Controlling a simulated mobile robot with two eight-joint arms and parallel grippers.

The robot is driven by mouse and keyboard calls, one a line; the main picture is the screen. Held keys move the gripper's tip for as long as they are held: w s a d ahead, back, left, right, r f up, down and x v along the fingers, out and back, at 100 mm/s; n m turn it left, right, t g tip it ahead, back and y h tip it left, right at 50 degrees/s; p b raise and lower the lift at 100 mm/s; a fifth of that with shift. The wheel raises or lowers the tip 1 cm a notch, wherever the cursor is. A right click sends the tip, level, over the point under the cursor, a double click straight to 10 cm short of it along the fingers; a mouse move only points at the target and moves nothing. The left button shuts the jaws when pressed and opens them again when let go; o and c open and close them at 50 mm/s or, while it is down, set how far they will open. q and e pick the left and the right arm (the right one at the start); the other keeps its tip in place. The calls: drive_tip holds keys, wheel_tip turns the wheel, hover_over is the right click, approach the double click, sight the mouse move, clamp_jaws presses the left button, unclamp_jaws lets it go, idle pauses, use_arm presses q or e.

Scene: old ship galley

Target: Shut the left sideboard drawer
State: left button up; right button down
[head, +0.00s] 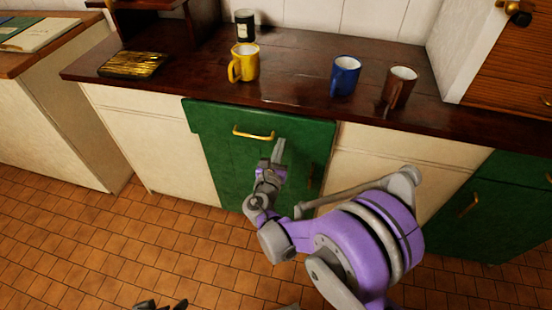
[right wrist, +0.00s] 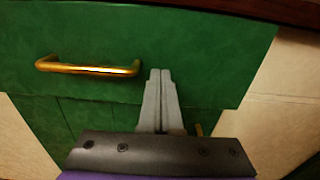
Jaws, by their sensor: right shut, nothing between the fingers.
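The left sideboard drawer has a green front (head: 215,119) with a brass handle (head: 253,133). Its front stands out from the cream panels beside it, so the drawer is partly open. My right gripper (head: 280,148) is shut and empty, in front of the drawer front and right of the handle. In the right wrist view its closed fingertips (right wrist: 160,73) point at the green front (right wrist: 200,50), right of the brass handle (right wrist: 88,67). I cannot tell whether they touch it. Dark parts at the bottom edge of the head view may be my left gripper (head: 160,304).
The dark wooden top (head: 290,85) carries a yellow mug (head: 246,65), a blue mug (head: 345,77), a brown mug (head: 400,88), a black canister (head: 245,25) and a gold-brown flat object (head: 132,64). Another green front (head: 510,168) is at right. The tiled floor (head: 130,245) at left is clear.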

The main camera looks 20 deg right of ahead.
sight(284, 135)
drive_tip(key=shift+w+d, duration=0.45)
drive_tip(key=shift+w, duration=0.15)
drive_tip(key=shift+w, duration=0.1)
drive_tip(key=x, duration=0.4)
drive_tip(key=shift+d, duration=0.1)
use_arm(q)
drive_tip(key=shift+s, duration=0.1)
use_arm(e)
drive_tip(key=shift+r, duration=0.15)
use_arm(q)
drive_tip(key=shift+f, duration=0.1)
